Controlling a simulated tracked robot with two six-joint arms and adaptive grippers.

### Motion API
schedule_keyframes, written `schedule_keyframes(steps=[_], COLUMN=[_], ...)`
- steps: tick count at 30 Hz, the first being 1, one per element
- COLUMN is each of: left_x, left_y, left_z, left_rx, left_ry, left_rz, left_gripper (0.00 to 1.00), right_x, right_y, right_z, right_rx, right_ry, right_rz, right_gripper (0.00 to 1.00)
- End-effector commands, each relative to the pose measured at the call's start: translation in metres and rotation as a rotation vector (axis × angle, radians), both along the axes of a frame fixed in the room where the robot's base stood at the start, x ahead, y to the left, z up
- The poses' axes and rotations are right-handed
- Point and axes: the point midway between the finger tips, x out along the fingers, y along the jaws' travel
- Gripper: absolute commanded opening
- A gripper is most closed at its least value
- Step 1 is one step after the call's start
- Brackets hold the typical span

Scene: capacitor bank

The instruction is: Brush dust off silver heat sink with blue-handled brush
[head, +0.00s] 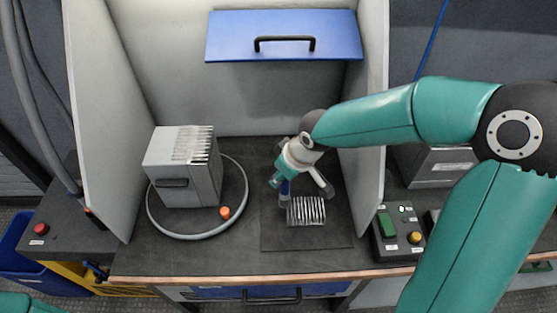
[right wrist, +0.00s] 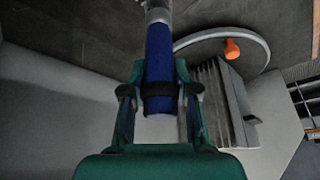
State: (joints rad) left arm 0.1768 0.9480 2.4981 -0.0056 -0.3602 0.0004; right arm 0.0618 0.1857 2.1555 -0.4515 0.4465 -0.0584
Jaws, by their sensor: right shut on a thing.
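The silver heat sink (head: 306,211), a small finned block, lies on the dark mat (head: 335,234) with its fins facing up. My right gripper (head: 297,183) is just behind and above it, pointing down. It is shut on the blue handle of the brush (head: 284,190); the handle shows clearly between the fingers in the right wrist view (right wrist: 164,62). The brush is close to the heat sink's left back corner; I cannot tell whether they touch. The bristles are not clearly visible, and dust cannot be made out. My left gripper is not in view.
A grey finned box (head: 186,180) stands left, inside a grey ring (head: 172,233) with an orange knob (head: 225,212). Grey side panels (head: 100,120) flank the bench. A control box (head: 398,235) with buttons is at the right. The bench front is clear.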

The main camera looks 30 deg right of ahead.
Motion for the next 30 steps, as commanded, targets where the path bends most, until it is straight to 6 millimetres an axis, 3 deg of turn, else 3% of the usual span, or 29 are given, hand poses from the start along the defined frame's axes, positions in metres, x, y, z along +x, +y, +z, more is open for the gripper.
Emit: schedule_keyframes(steps=[2,18,30], left_x=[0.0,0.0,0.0], left_y=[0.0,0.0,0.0], left_z=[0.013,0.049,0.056], left_rx=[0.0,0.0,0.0], left_ry=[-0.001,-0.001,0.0], left_rz=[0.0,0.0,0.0], left_gripper=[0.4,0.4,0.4], right_x=[0.0,-0.002,-0.001], right_y=[-0.001,-0.005,-0.003], right_z=[0.022,0.069,0.079], right_rx=[0.002,0.002,0.002], right_ry=[-0.007,-0.003,-0.002], right_rz=[-0.001,-0.01,-0.006], right_gripper=[0.0,0.0,0.0])
